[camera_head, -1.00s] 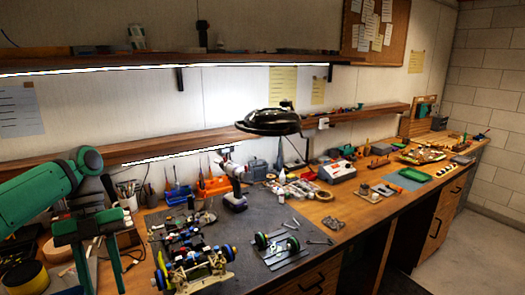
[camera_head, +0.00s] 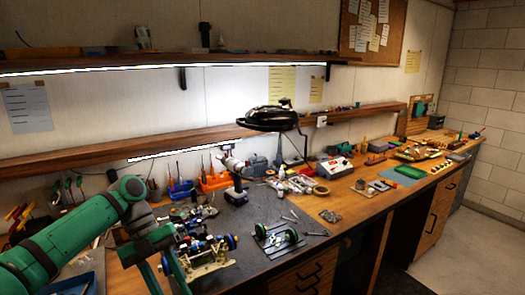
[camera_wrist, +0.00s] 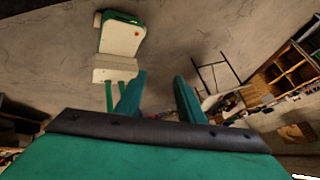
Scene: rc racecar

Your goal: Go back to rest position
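My gripper (camera_head: 166,280) is at the lower left of the head view, at the end of my green arm. Its fingers are partly cut off by the bottom edge. In the wrist view, the two green fingers (camera_wrist: 158,98) stand apart with nothing between them. A partly built car chassis (camera_head: 208,262) sits on the dark mat just right of my gripper in the picture. I cannot tell the depth gap between gripper and chassis.
The workbench is crowded: a drill (camera_head: 236,180), an orange bin (camera_head: 214,181), a grey box (camera_head: 334,168) and a green tray (camera_head: 410,172). A black lamp (camera_head: 268,119) hangs over the mat. The wrist view shows mostly grey floor (camera_wrist: 215,35) and a wooden shelf unit (camera_wrist: 285,70).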

